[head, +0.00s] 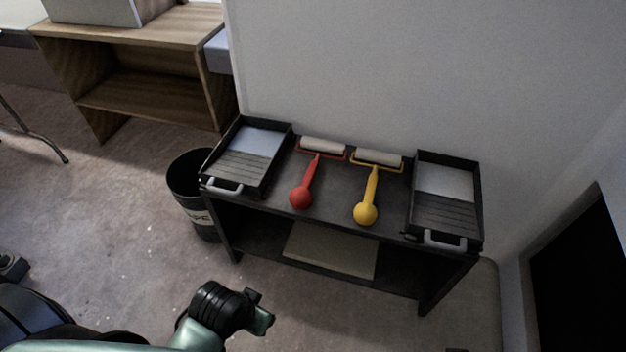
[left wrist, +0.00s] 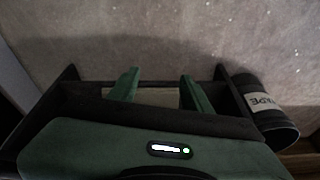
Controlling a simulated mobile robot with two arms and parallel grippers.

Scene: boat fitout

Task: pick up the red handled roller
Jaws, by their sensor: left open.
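The red handled roller (head: 303,189) lies on top of a dark two-level cart, left of the middle. Its pale roller head points to the wall and its round handle end to the cart's front edge. A similar roller with a yellow handle (head: 368,199) lies to its right. My left gripper (head: 264,312) is in front of the cart, apart from both rollers. In the left wrist view its two green fingers (left wrist: 160,88) are spread with nothing held between them. No roller shows in that view. My right gripper is not in view.
Black paint trays stand at the cart top's left end (head: 207,162) and right end (head: 478,199). A flat pale board (head: 330,252) lies on the lower shelf. A wall is behind.

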